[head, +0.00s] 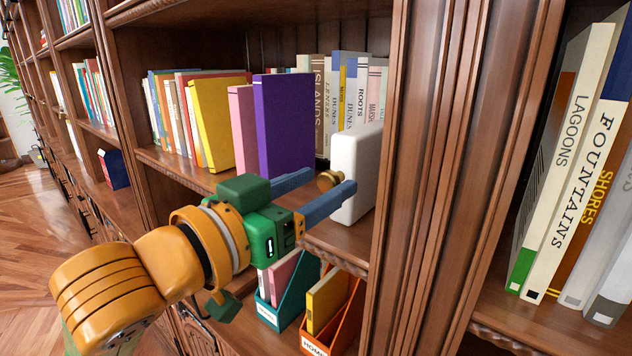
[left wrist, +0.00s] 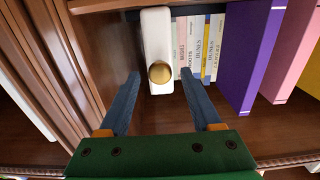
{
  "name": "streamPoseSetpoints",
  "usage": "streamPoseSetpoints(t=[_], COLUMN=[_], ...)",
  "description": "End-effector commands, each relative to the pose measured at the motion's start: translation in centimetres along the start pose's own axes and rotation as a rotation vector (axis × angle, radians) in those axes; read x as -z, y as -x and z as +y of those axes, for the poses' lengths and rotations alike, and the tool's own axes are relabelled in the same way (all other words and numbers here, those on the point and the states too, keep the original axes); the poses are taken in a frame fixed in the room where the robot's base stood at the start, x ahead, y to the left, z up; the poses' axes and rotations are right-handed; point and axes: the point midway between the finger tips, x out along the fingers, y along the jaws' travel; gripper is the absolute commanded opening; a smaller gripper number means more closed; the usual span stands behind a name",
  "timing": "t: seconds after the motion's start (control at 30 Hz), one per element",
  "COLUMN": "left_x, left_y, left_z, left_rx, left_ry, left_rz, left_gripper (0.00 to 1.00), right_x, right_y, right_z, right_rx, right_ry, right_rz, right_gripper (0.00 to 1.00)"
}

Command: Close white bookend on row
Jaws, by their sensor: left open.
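The white bookend (head: 357,175) stands upright on the middle shelf near its right upright, with a round brass knob (head: 327,180) on its front. In the left wrist view the bookend (left wrist: 156,30) and its knob (left wrist: 160,72) face me. My left gripper (head: 334,179) is open, its blue fingers pointing at the bookend, one on each side of the knob; I see gaps beside the knob in the wrist view. The row's nearest book is purple (head: 284,125), left of the bookend with a gap between. My right gripper is not in view.
Pink (head: 241,130) and yellow (head: 213,122) books stand left of the purple one. A back row (head: 345,95) shows behind the gap. Teal (head: 291,305) and orange (head: 344,318) file boxes stand below. A carved upright (head: 430,180) is close on the right.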

Motion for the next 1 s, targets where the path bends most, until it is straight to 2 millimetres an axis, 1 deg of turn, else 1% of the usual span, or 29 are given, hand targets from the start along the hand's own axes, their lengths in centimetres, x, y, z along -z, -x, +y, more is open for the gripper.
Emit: streamPoseSetpoints(t=[0.03, 0.07, 0.1, 0.17, 0.2, 0.23, 0.27, 1.0], left_x=[-0.01, -0.01, -0.01, -0.01, -0.01, -0.01, -0.01, 0.01], left_y=[0.01, 0.01, 0.02, 0.02, 0.03, 0.03, 0.03, 0.04], left_z=[-0.01, -0.01, -0.01, -0.01, -0.02, -0.02, -0.02, -0.02], left_rx=[0.000, 0.000, 0.000, 0.000, 0.000, 0.000, 0.000, 0.000], left_ry=[0.000, 0.000, 0.000, 0.000, 0.000, 0.000, 0.000, 0.000], left_rz=[0.000, 0.000, 0.000, 0.000, 0.000, 0.000, 0.000, 0.000], left_gripper=[0.57, 0.49, 0.38, 0.22, 0.11, 0.03, 0.00, 0.00], right_x=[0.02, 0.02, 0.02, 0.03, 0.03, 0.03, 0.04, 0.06], right_y=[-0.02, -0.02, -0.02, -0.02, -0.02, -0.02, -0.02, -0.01], right_z=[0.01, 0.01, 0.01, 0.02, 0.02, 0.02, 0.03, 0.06], right_rx=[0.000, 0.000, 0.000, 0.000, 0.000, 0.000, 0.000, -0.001], right_ry=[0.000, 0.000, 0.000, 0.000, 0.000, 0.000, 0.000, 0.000], right_rz=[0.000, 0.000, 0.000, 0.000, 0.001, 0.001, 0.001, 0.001], right_gripper=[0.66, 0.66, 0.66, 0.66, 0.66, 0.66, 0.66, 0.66])
